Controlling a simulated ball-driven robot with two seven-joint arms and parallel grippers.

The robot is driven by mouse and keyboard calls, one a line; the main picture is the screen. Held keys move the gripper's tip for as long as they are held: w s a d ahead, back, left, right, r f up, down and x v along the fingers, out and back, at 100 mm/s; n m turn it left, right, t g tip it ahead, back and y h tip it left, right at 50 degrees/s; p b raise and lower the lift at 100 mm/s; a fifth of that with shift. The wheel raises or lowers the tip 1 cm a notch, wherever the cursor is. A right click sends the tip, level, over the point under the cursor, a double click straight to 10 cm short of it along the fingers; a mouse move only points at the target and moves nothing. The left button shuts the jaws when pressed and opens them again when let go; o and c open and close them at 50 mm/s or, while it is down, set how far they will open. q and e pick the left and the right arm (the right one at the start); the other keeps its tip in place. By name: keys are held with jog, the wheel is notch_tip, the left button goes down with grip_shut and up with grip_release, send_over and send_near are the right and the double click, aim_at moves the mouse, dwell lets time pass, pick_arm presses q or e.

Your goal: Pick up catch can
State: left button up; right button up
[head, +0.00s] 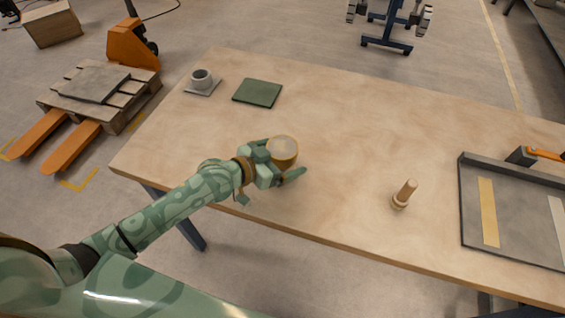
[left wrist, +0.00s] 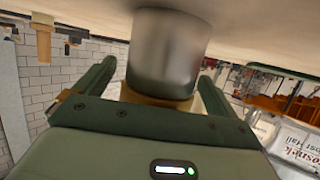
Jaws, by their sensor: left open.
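The catch can (head: 284,147), a short round can with an ochre side and a paler top, stands upright near the table's front edge. In the left wrist view the can (left wrist: 168,50) looks grey and metallic with an ochre band, against the table surface at the top of the picture. My left gripper (head: 281,160) is open, with one finger on each side of the can. In the left wrist view its fingers (left wrist: 155,85) also flank the can; I cannot tell whether they touch it. My right gripper is not in view.
A turned wooden peg (head: 405,193) stands to the right on the table (head: 340,130). A green mat (head: 257,93) and a grey cup on a square base (head: 202,80) are at the back left. A grey tray (head: 468,205) with strips is at the right, an orange-handled tool (head: 543,154) by its rim.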

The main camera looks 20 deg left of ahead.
aim_at(278, 149)
pick_arm(q)
jog(key=shift+c, duration=0.4)
jog(key=shift+r, duration=0.1)
jog(key=c, duration=1.2)
jog(key=shift+r, duration=0.1)
jog(key=shift+r, duration=0.25)
notch_tip(278, 149, up, 3)
jog(key=shift+f+p, duration=0.1)
jog(key=shift+p, duration=0.95)
jog(key=s+d+r+p, duration=0.1)
jog(key=s+r+p, duration=0.1)
jog(key=s+r, duration=0.1)
jog(key=s+d+r+p, duration=0.1)
jog(key=s+r+p, duration=0.1)
jog(key=s, duration=0.4)
jog(key=s+d+r+p, duration=0.2)
jog(key=s+r, duration=0.2)
jog(key=shift+s+d+r, duration=0.1)
jog(key=shift+s+r, duration=0.1)
jog(key=shift+r, duration=0.05)
